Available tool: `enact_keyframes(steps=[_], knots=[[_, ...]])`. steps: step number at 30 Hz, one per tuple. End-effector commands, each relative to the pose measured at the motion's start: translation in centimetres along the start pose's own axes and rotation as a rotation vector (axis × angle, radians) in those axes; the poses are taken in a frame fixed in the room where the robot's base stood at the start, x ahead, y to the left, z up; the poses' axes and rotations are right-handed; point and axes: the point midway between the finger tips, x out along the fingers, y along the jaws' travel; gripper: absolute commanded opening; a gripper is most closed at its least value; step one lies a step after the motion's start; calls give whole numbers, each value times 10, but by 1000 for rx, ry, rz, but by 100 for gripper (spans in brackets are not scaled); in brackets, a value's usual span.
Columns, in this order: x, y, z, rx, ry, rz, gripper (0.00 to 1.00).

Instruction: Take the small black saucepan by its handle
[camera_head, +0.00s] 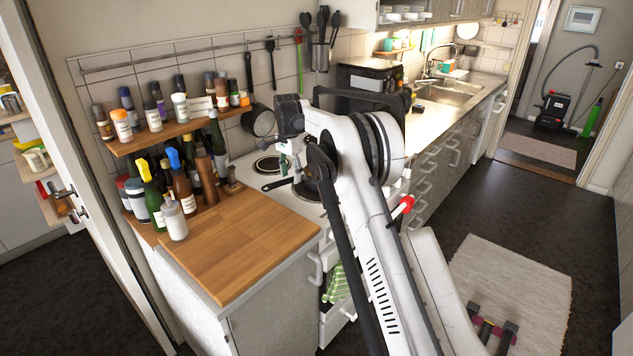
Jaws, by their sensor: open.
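A small dark saucepan (258,122) hangs on the back wall from the rail, its long black handle (248,72) pointing up. Another black pan sits on the white cooker, mostly hidden behind my arm; its black handle (276,184) sticks out to the left. I cannot tell for certain which of the two is the task's saucepan. My gripper (290,160) is above the cooker, right of the hanging saucepan and close above the pan on the cooker. It is open and holds nothing that I can see. Its fingertips are small and partly hidden, so contact cannot be judged.
Several bottles and jars crowd the wooden shelf (170,134) and the corner left of the cooker. The wooden worktop (235,245) is clear in front. A black oven (366,84) stands behind my arm.

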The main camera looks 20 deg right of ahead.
Motion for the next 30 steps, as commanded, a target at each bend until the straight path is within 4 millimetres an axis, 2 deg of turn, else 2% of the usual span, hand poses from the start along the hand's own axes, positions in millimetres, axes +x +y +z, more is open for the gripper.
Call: enact_keyframes(steps=[6, 14, 23, 30], knots=[[22, 0, 0, 0, 0, 0, 41], [24, 0, 0, 0, 0, 0, 41], [24, 0, 0, 0, 0, 0, 1], [23, 0, 0, 0, 1, 0, 0]])
